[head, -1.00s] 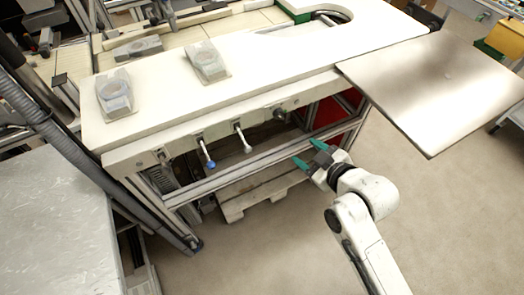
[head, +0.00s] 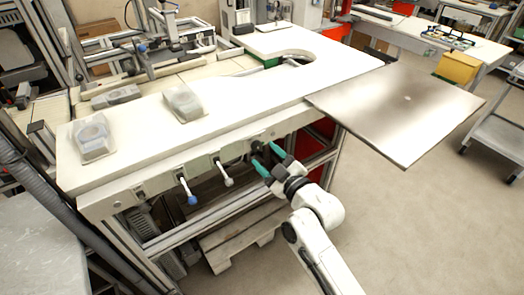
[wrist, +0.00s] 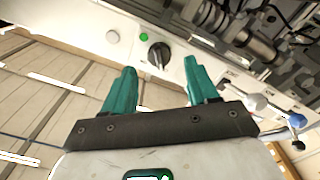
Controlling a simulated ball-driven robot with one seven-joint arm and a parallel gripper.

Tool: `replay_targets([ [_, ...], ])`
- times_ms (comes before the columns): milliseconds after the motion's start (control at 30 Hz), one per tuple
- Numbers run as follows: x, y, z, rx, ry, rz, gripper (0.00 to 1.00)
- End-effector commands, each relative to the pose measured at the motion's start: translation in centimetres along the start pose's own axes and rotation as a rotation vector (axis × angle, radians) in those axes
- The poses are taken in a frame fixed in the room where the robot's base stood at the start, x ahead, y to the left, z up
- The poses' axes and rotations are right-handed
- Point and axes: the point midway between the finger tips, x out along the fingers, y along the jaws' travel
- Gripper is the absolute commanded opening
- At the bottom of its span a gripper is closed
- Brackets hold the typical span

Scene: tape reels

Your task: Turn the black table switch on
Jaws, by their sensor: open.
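The black table switch (wrist: 158,55) is a round dark knob on the white front rail of the table, with a pale pointer mark on its face. It also shows, small and partly hidden, in the head view (head: 256,146). My gripper (wrist: 160,66) has two green fingers spread apart with nothing between them. In the wrist view the knob appears in the gap between the fingertips, a little beyond them. In the head view my gripper (head: 267,157) is just in front of the rail at the knob. I cannot tell whether a finger touches it.
A small green button (wrist: 113,37) sits beside the knob. A white-tipped lever (head: 224,172) and a blue-tipped lever (head: 188,190) stick out of the rail to the left in the head view. A metal plate (head: 400,110) juts out at right. The floor at right is open.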

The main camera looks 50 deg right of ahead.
Motion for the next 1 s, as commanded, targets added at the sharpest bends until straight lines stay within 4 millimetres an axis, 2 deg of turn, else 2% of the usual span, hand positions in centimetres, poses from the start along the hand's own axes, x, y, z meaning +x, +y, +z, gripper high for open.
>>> replay_targets([
  [200,2.3,0.0,0.0,-0.001,0.000,0.000,0.58],
  [567,2.8,0.0,0.0,-0.001,-0.001,-0.001,0.58],
  [1000,2.7,0.0,0.0,-0.001,-0.001,-0.001,0.18],
])
